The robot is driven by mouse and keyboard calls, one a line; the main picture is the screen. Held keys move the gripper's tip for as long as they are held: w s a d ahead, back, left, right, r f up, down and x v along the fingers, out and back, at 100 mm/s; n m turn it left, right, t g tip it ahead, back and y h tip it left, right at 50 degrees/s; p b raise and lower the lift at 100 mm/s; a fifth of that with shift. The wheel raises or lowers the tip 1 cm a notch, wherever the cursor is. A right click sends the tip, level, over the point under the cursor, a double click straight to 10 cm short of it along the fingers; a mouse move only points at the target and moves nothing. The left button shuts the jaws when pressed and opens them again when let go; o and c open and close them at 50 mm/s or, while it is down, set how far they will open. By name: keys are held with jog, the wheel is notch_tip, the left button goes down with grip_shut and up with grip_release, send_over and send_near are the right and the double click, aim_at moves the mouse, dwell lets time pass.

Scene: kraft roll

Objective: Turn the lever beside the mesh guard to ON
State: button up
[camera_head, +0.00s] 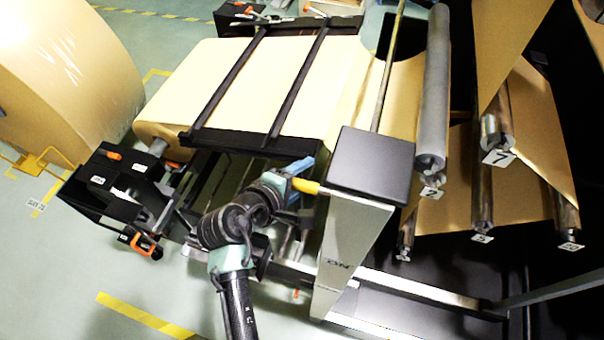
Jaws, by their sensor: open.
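A grey post (352,248) with a black top stands right of centre, and ON is printed on its front face. A short yellow lever handle (306,186) sticks out to the left from just below the black top. My gripper (298,185) is at the handle, with its open jaws beside or around it. I cannot tell whether they touch it. The lever's root is hidden by the post. No mesh guard can be made out clearly.
A paper-covered table with black bars (257,85) lies behind my arm. A grey roller (435,85) and several numbered rollers stand at right. A large kraft roll (65,75) is at left. A low metal rail (400,300) runs right from the post's foot. Floor is clear at lower left.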

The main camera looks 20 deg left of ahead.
jog(key=b+v, duration=0.3)
jog(key=v, duration=1)
dwell(0.4)
